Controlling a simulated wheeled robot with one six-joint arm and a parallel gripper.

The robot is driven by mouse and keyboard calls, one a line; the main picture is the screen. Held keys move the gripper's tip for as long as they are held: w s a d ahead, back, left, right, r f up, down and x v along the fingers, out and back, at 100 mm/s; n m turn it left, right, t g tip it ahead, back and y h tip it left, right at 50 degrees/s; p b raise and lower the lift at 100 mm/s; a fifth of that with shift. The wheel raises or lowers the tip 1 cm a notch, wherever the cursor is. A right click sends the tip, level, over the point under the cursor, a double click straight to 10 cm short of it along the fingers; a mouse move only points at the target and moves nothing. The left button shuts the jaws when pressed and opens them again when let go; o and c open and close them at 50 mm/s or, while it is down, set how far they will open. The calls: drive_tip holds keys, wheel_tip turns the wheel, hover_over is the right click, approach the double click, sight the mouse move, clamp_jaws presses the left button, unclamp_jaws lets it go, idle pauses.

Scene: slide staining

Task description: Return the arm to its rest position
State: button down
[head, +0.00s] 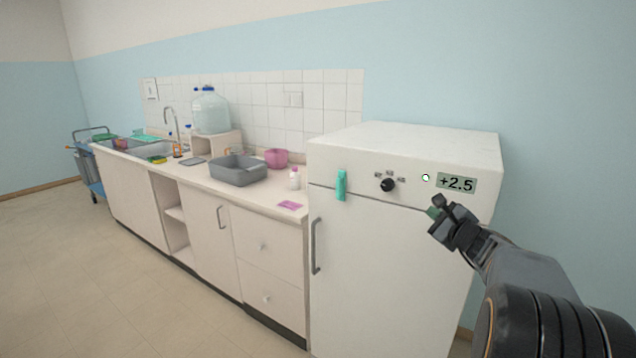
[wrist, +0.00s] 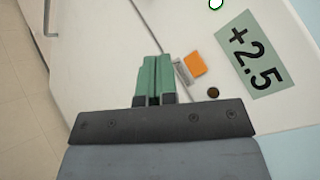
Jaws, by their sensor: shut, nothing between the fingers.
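My gripper (head: 437,208) is at the right of the head view, in front of the upper right part of the white fridge (head: 385,265). In the wrist view my gripper (wrist: 153,62) points at the fridge front, its two green fingers together with nothing between them. My dark arm reaches in from the lower right corner of the head view. The fridge's display reads +2.5 (head: 456,183), just above and right of the fingertips. Whether the fingertips touch the fridge cannot be told.
The fridge front carries a black knob (head: 388,185), a teal clip-like object (head: 341,185) and a door handle (head: 315,246). In the wrist view an orange square (wrist: 195,64) lies beside the fingers. The counter to the left holds a grey basin (head: 238,176) and a pink bowl (head: 276,158).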

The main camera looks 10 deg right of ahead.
drive_tip(key=s+a+f+n+g+y+p, duration=0.1)
drive_tip(key=s+a+f+n+g+y, duration=0.1)
drive_tip(key=s+a+f+n+g, duration=0.4)
drive_tip(key=s+a+f+n+g+y+p, duration=0.1)
drive_tip(key=s+a+f+n+g, duration=0.3)
drive_tip(key=a+f+n, duration=0.4)
drive_tip(key=s+a+r+n+g+h+p, duration=0.3)
drive_tip(key=s+a+r+n, duration=0.1)
drive_tip(key=s+a+n, duration=0.7)
drive_tip(key=shift+s+n+g+h, duration=0.3)
drive_tip(key=shift+s, duration=0.95)
drive_tip(key=shift+a, duration=0.1)
